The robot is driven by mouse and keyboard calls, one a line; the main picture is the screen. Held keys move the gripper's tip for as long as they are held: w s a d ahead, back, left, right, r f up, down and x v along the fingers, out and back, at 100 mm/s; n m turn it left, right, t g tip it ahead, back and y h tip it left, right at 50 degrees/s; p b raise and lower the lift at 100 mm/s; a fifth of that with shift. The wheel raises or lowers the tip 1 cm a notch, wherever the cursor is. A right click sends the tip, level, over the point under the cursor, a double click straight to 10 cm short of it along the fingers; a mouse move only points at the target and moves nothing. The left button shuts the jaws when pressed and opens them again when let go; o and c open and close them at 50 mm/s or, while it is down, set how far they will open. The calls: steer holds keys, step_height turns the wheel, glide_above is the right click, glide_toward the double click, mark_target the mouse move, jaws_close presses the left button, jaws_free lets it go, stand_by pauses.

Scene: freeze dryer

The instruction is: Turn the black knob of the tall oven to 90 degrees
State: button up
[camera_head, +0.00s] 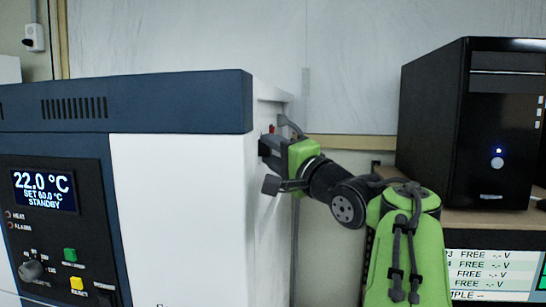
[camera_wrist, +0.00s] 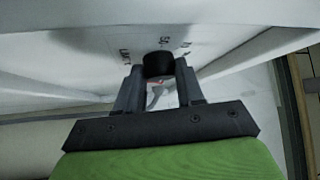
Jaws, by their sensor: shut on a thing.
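The tall oven (camera_head: 178,205) is a white cabinet with a dark blue top band, at the left of the head view. My gripper (camera_head: 267,167) reaches its right side wall, and the fingers are at that wall. In the wrist view the black knob (camera_wrist: 158,63) is a short dark cylinder on the white panel, with small printed marks around it. My gripper (camera_wrist: 158,76) is shut on the knob there, one finger on each side. The fingers and the viewing angle hide the knob in the head view, and its pointer cannot be made out.
The oven's front panel has a display (camera_head: 44,191) reading 22.0 °C, a grey dial (camera_head: 32,270), and green and yellow buttons. A black computer tower (camera_head: 460,125) stands on a shelf right of my arm. A wall is close behind.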

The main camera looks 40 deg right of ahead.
steer(key=n+t+b, duration=0.1)
steer(key=b, duration=0.1)
steer(key=f+n+t+y+b, duration=0.1)
steer(key=n+b, duration=0.1)
steer(key=shift+d+f+n, duration=0.1)
steer(key=shift+n, duration=0.2)
steer(key=n+y, duration=0.3)
steer(key=n, duration=0.1)
steer(key=n+t+y+b, duration=0.1)
steer(key=n+y, duration=0.3)
steer(key=n, duration=0.1)
steer(key=d+n+t+y, duration=0.1)
steer(key=n+y, duration=0.3)
steer(key=shift+w+b, duration=0.4)
steer(key=n+g+y+p, duration=0.1)
steer(key=n+y+p, duration=0.1)
steer(key=n+y, duration=0.1)
steer(key=shift+n+y, duration=0.3)
steer(key=shift+n, duration=0.2)
steer(key=n+g+y+p, duration=0.1)
steer(key=n+y, duration=0.1)
steer(key=n+g+y+p, duration=0.1)
steer(key=n+y, duration=0.1)
steer(key=shift+d+n+g+p, duration=0.1)
steer(key=shift+n+g+p, duration=0.2)
steer(key=shift+n+p, duration=0.1)
steer(key=shift+n+g+y, duration=0.3)
steer(key=shift+n, duration=0.1)
